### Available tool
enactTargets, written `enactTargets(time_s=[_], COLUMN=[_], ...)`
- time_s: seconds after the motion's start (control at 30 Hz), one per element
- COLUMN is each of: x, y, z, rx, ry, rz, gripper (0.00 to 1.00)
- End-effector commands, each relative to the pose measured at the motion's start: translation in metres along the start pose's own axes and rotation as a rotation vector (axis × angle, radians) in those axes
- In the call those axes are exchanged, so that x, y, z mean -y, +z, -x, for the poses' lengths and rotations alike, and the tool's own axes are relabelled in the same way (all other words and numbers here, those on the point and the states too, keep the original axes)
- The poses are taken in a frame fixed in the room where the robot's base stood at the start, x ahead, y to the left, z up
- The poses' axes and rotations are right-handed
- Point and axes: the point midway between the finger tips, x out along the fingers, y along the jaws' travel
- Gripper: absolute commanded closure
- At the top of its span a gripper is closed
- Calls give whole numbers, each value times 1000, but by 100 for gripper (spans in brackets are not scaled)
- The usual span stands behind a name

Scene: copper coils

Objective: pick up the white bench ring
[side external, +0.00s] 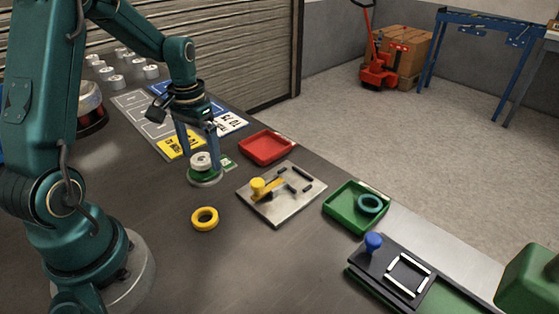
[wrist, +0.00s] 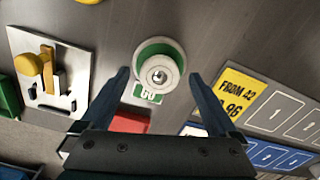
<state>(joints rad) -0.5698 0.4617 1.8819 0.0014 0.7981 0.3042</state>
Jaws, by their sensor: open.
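The white bench ring (side external: 201,167) sits on top of a round green-and-white stand on the dark bench. In the wrist view the white ring (wrist: 160,63) lies over the green disc (wrist: 141,55), its centre hole showing. My gripper (side external: 199,159) is open, pointing down, with one finger on each side of the ring. In the wrist view the open fingertips of my gripper (wrist: 159,74) flank the ring with a gap on both sides. I cannot tell the exact fingertip height against the ring.
A yellow ring (side external: 205,219) lies in front. A metal plate with a yellow knob (side external: 257,185), a red tray (side external: 267,148) and a green tray (side external: 340,219) holding a teal ring (side external: 370,204) stand to the right. Yellow and blue printed cards lie behind.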

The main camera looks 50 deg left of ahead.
Motion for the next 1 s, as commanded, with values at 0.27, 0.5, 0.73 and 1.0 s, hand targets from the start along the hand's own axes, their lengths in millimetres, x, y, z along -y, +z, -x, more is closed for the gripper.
enactTargets(time_s=[0.27, 0.5, 0.73, 1.0], x=[0, 0, 0, 0], y=[0, 0, -1, -2], z=[0, 0, 3, 33], rx=[0, -1, -3, -8], ry=[0, -1, -1, -1], rz=[0, 0, 0, 0], gripper=[43, 100, 100, 100])
